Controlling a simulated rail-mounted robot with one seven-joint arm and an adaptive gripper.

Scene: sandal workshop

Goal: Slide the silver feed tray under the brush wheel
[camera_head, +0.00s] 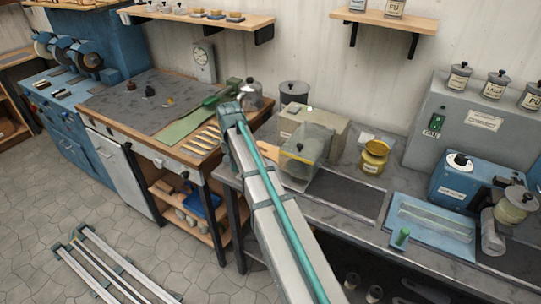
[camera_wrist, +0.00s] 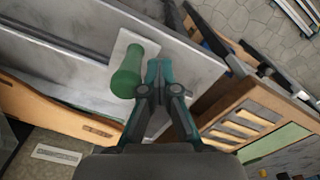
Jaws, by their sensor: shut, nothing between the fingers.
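In the wrist view, my gripper (camera_wrist: 158,72) is shut and empty, with its teal fingertips together. An upright green handle (camera_wrist: 128,72) stands just left of the fingertips; I cannot tell whether they touch. It rises from a small pale plate (camera_wrist: 123,44) on a light grey surface. This plate may be part of the silver feed tray, but I cannot tell. In the head view, my arm hides the gripper's tips and that handle. I cannot pick out the brush wheel for certain; dark round wheels (camera_head: 88,59) show on a blue machine at the far left.
A beige machine with a clear hood (camera_head: 305,143) stands right of my arm. A yellow jar (camera_head: 374,157) and a blue tray (camera_head: 433,226) are further right on the grey bench. A slotted wooden rack (camera_wrist: 226,134) lies right of my gripper in the wrist view.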

